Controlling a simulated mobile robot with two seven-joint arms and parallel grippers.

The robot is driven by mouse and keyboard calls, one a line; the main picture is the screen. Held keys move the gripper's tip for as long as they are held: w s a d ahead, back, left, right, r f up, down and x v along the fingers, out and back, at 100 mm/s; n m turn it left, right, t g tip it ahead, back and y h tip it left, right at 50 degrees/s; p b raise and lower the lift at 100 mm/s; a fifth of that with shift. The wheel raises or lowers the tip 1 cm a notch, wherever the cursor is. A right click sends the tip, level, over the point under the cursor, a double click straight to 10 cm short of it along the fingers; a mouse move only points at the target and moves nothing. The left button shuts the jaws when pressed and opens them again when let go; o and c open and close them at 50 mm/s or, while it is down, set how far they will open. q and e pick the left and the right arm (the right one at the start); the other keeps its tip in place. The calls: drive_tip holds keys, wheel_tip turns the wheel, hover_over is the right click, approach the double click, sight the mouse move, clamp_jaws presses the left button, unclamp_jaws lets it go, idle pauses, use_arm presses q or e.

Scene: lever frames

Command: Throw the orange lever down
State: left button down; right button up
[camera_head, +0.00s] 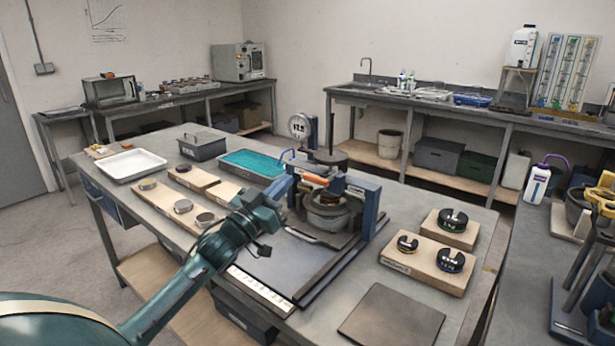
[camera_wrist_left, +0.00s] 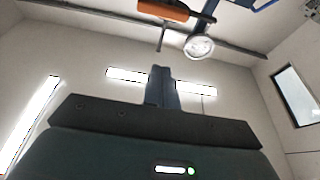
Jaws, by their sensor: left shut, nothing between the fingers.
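The orange lever (camera_head: 315,181) is a short orange grip on the blue-framed press (camera_head: 362,197) in the middle of the table. In the head view it lies nearly level, its right end slightly lower. It also shows at the top edge of the left wrist view (camera_wrist_left: 163,10), partly cut off. My left gripper (camera_head: 286,184) is just left of the lever, close to its left end; I cannot tell whether they touch. In the left wrist view its fingers (camera_wrist_left: 162,72) are together and empty, below the orange grip. My right gripper is not in view.
A round dial gauge (camera_head: 299,125) stands behind the press. A teal tray (camera_head: 250,164), a dark box (camera_head: 202,147) and a white tray (camera_head: 131,165) lie to the left. Wooden blocks with slotted weights (camera_head: 450,262) stand right of the press. A flat dark plate (camera_head: 391,315) lies in front.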

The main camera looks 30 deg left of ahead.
use_arm(q)
wheel_tip(320, 180, up, 3)
drive_tip(key=p, duration=0.2)
hover_over(306, 177)
drive_tip(key=s+d, duration=0.1)
drive_tip(key=s, duration=0.1)
wheel_tip(306, 177, down, 4)
drive_tip(key=shift+w+d+f+b, duration=0.1)
drive_tip(key=shift+w+d+b, duration=0.05)
drive_tip(key=shift+b, duration=0.2)
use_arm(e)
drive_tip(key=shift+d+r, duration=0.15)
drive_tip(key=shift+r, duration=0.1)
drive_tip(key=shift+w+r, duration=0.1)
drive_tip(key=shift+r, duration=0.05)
use_arm(q)
drive_tip(key=shift+n, duration=0.3)
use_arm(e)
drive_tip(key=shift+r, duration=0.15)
use_arm(q)
drive_tip(key=shift+f+n+p, duration=0.1)
drive_tip(key=shift+n+p, duration=0.2)
drive_tip(key=shift+n, duration=0.1)
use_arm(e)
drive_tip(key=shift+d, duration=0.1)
